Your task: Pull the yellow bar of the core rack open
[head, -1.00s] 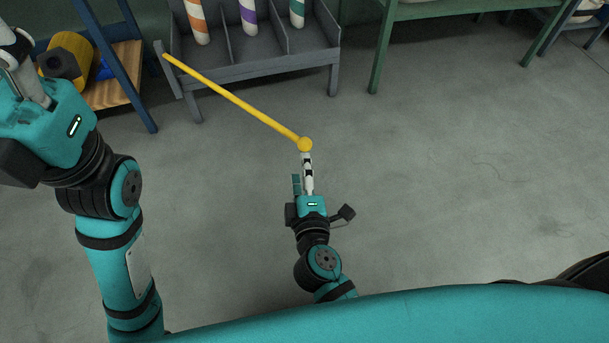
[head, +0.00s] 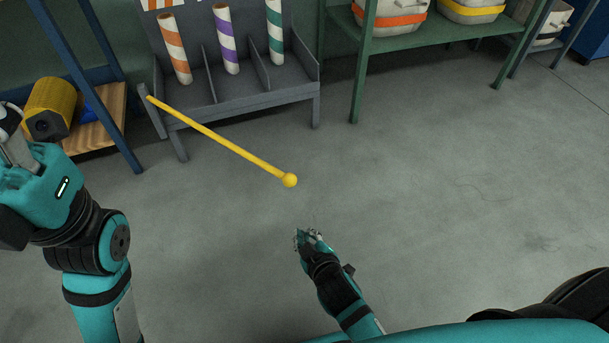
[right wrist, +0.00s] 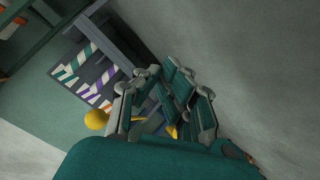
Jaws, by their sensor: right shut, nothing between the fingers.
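The yellow bar (head: 222,140) is hinged at the left front of the grey core rack (head: 240,102) and swung out from its front, with its ball end (head: 289,180) over open floor. The rack holds orange, purple and green striped tubes. My right gripper (head: 308,234) is below the ball end in the head view, apart from it, shut and empty. In the right wrist view its fingers (right wrist: 160,98) cover part of the bar, and the yellow ball (right wrist: 96,119) shows to their left. My left gripper (head: 10,150) is at the left edge; its fingers are partly cut off.
A blue-framed shelf (head: 90,75) with a wooden board and a yellow cylinder (head: 48,105) stands left of the rack. A green table (head: 420,38) with several lidded boxes stands to the right. The concrete floor (head: 430,190) in front is clear.

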